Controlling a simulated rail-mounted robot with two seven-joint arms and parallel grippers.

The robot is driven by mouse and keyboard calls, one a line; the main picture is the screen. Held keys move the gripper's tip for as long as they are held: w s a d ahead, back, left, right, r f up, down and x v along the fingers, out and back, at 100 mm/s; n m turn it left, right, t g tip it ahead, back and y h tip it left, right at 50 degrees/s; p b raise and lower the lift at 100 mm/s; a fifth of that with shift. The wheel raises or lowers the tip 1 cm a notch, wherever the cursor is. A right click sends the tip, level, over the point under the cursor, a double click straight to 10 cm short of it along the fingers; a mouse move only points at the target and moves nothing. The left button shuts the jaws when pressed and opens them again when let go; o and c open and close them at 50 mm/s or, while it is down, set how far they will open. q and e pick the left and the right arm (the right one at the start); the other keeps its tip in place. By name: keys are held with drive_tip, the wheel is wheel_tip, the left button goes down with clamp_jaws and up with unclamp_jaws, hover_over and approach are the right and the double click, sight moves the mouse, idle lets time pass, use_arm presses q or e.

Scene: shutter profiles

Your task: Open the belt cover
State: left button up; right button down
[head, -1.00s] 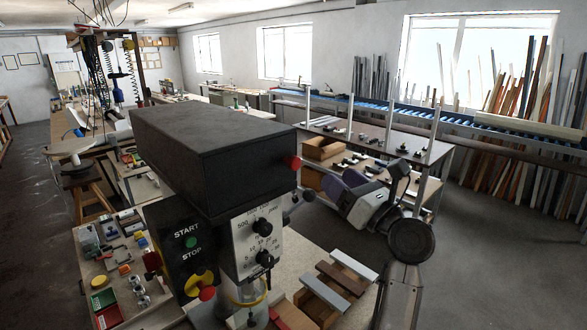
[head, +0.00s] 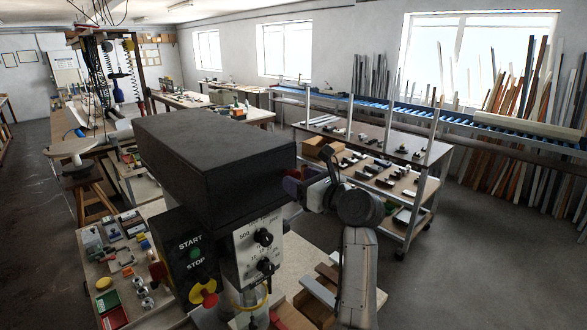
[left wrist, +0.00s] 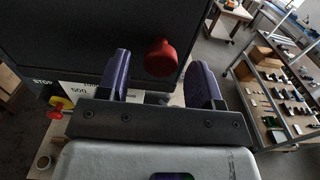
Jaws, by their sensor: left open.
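The belt cover (head: 215,150) is the large dark box on top of the drill press, and it is shut. It fills the upper left of the left wrist view (left wrist: 90,35). Its red knob (left wrist: 160,57) shows in the left wrist view, between the purple fingers. My left gripper (head: 300,187) is at the cover's right side. In the left wrist view it (left wrist: 162,82) is open, with its fingers apart on either side of the knob and no visible contact. My right gripper is not in view.
The press front has a dial panel (head: 258,247) and a START/STOP box (head: 192,262) with a red-yellow switch (head: 203,293). Profiles (head: 320,290) lie on the bench at its right. A shelf trolley (head: 425,185) stands behind my arm. Floor at the right is clear.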

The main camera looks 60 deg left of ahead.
use_arm(q)
drive_tip(key=shift+p+x, duration=0.45)
drive_tip(key=shift+x, duration=0.9)
clamp_jaws()
